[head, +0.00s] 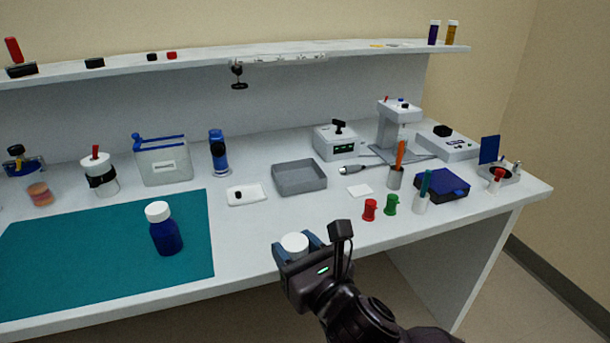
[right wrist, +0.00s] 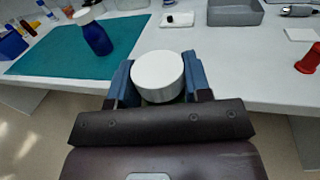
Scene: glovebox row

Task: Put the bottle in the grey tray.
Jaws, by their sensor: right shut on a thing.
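My right gripper (head: 297,251) is in front of the table's front edge. It is shut on a white-capped container (head: 295,242), whose body is mostly hidden by the fingers. In the right wrist view the round white cap (right wrist: 158,74) stands up between the blue finger pads (right wrist: 158,82). A dark blue bottle with a white cap (head: 166,236) stands upright on the teal mat, apart from the gripper. It also shows in the right wrist view (right wrist: 96,38). The grey tray (head: 299,179) lies on the table beyond the gripper and looks empty. My left gripper is not in view.
Red (head: 370,210) and green (head: 391,205) pieces stand farther right. The teal mat (head: 100,275) covers the left front. Table between gripper and tray is clear.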

